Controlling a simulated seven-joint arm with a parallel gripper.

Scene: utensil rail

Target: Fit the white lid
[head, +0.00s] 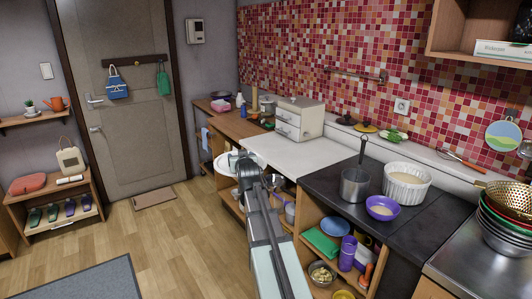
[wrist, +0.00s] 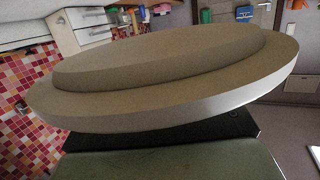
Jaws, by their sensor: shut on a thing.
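The white lid (head: 226,162) is a round disc, held over the left edge of the pale counter section. In the wrist view the lid (wrist: 175,108) fills much of the picture, tilted, with a raised inner disc and a wider rim. My gripper (head: 247,163) is shut on the lid's edge; my arm hides part of the lid in the head view. A white ribbed round dish (head: 418,195) with pale contents stands open on the dark counter to the right, apart from the lid. I cannot tell for certain which vessel the lid matches.
A grey saucepan (head: 354,188) with an upright handle and a purple bowl (head: 383,213) stand near the ribbed dish. Stacked bowls with a colander (head: 510,200) are at the far right. The pale counter (head: 297,158) is mostly clear before a drawer box (head: 300,118).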

